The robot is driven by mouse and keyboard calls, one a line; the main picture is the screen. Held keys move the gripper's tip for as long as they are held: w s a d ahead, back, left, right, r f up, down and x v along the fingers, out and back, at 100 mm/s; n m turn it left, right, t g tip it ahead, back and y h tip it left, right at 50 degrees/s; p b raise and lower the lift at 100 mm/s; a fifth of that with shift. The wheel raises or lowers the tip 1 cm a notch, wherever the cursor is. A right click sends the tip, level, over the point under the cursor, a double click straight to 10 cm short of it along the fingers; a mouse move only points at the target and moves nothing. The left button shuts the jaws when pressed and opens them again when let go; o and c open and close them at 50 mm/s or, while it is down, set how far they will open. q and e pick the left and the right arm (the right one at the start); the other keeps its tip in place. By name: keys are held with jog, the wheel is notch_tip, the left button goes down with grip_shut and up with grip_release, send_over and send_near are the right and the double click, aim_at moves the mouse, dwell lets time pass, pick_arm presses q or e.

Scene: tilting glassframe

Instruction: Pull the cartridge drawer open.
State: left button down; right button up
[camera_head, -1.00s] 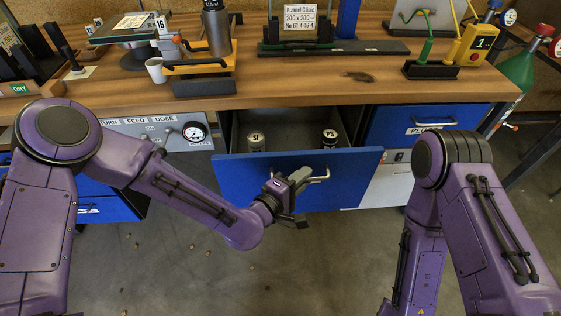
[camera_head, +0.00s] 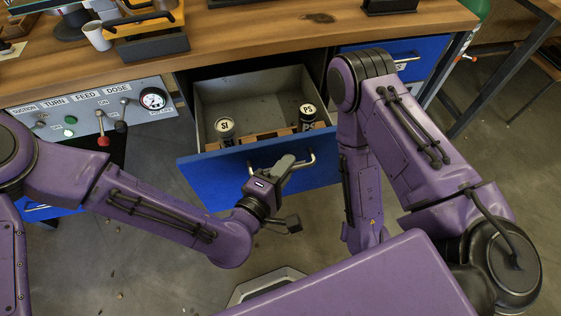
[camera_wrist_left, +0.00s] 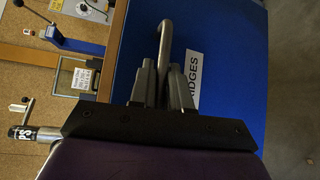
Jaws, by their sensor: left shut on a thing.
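The cartridge drawer (camera_head: 220,185) has a blue front and a grey box, and it stands open below the bench top. Two cartridges with pale tops show inside, one marked SI (camera_head: 225,130) and one marked PS (camera_head: 307,115). My left gripper (camera_head: 287,168) is at the drawer's front, shut on its metal bar handle (camera_head: 311,160). In the left wrist view the two fingers (camera_wrist_left: 166,85) close around the handle (camera_wrist_left: 165,35), and part of a label reading "RIDGES" (camera_wrist_left: 193,80) shows beside them. My right gripper is out of sight; only its arm shows at the right.
A control panel (camera_head: 85,112) with levers and a gauge is left of the drawer. A blue drawer front (camera_head: 410,60) is right of it, partly behind my right arm. The wooden bench top (camera_head: 250,38) carries a white cup (camera_head: 97,36). Bare floor lies below.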

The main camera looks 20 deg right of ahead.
pick_arm(q)
jog(key=c, duration=1.2)
grip_release()
jog(key=shift+a, duration=0.1)
jog(key=p+v, duration=0.4)
jog(key=v, duration=0.6)
jog(key=shift+s+a, duration=0.15)
jog(key=shift+s, duration=0.05)
